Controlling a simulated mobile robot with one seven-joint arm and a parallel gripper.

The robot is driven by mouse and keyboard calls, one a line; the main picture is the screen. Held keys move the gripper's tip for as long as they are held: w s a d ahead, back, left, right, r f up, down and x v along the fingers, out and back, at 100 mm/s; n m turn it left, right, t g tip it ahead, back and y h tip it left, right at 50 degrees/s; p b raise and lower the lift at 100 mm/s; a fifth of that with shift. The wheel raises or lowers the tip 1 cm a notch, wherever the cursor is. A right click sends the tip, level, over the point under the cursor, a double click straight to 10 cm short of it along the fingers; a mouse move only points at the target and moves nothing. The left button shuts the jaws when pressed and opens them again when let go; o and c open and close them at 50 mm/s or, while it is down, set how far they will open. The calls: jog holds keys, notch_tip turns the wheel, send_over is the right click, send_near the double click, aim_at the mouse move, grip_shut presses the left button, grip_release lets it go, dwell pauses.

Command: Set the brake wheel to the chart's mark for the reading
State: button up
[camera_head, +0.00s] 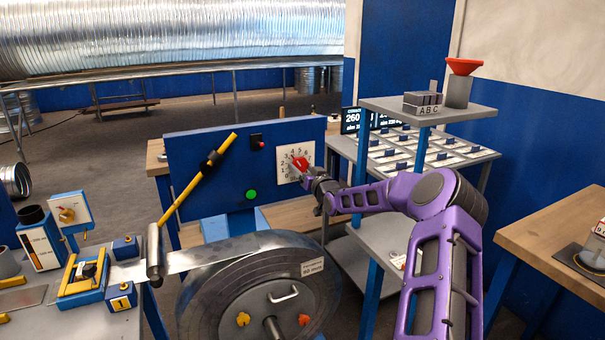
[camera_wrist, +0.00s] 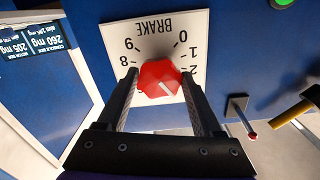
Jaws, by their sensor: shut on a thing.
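The brake wheel is a red faceted knob (camera_head: 300,163) on a white numbered dial plate (camera_head: 283,168) at the right of the blue panel. In the wrist view the knob (camera_wrist: 158,82) sits below the upside-down word BRAKE on the plate (camera_wrist: 155,48). My gripper (camera_wrist: 160,77) is shut on the knob, one finger on each side. The knob's pale pointer line points to the lower right in that view, below the 2; the number it faces is hidden or cut off. A dark display (camera_head: 352,120) reads 260 in its upper line. I cannot make out the chart.
A green button (camera_head: 251,194) and yellow lever (camera_head: 198,178) are on the panel (camera_head: 215,165). A large strip coil (camera_head: 240,285) stands in front. A shelf stand (camera_head: 430,108) with a red funnel (camera_head: 464,66) is close to my arm on the right.

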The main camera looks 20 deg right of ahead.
jog(key=m+b, duration=0.2)
jog(key=m, duration=0.2)
jog(key=shift+m, duration=0.3)
jog(key=shift+a+r+m+b, duration=0.1)
jog(key=shift+m+b, duration=0.55)
jog(key=shift+m, duration=1.65)
jog(key=o, duration=1.4)
jog(key=shift+c, duration=0.2)
jog(key=shift+s, duration=0.1)
jog(key=s, duration=1.7)
jog(key=shift+s+d+p, duration=0.15)
jog(key=shift+d+p, duration=0.15)
jog(key=shift+p, duration=0.15)
